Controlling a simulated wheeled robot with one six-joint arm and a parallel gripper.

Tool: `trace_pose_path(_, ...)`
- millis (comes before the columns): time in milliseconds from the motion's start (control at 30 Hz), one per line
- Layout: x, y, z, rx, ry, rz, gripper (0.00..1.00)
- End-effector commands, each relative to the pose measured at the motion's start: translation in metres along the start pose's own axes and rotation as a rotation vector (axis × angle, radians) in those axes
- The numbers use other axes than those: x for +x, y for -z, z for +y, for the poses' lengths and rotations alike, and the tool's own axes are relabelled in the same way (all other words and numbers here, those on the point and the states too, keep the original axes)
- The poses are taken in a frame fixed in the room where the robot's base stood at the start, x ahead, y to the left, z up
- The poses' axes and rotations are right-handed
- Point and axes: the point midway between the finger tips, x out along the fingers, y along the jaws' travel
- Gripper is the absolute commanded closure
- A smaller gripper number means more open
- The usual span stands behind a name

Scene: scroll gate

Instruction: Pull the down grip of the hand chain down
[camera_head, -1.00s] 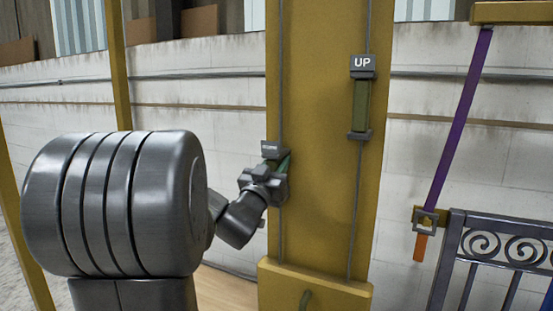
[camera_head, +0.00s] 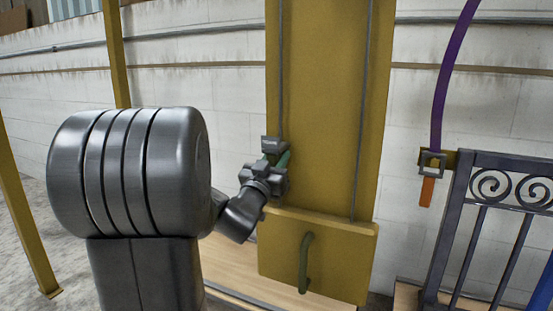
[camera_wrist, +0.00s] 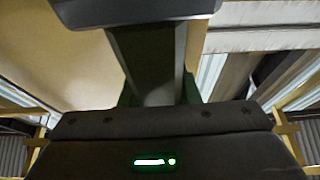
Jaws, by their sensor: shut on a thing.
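The down grip (camera_head: 271,144) of the hand chain hangs on the left chain, in front of a yellow post. Its grey end block shows just above my gripper (camera_head: 277,161), and its label is too small and angled to read. My gripper is shut on the grip's bar, and the fingers hide most of it. In the wrist view the grip's dark bar (camera_wrist: 147,62) runs between the green fingers of my gripper (camera_wrist: 158,95), with its wide end block above. The up grip is out of view.
The yellow post (camera_head: 325,120) stands on a yellow box with a green handle (camera_head: 305,263). A second chain (camera_head: 361,120) runs down the post's right side. A purple strap (camera_head: 440,90) leads to a buckle beside the scrolled metal gate (camera_head: 500,190) at right.

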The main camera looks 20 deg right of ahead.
Motion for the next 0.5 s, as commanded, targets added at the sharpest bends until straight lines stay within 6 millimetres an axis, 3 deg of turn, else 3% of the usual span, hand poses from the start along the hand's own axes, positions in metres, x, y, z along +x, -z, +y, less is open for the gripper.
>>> trace_pose_path(367,-0.0036,-0.0081,0.0006,-0.001,-0.001,-0.015,1.00)
trace_pose_path(400,-0.0037,-0.0084,0.0006,-0.001,-0.001,-0.016,0.63)
trace_pose_path(500,-0.0032,-0.0073,0.0005,-0.001,-0.001,-0.013,0.49)
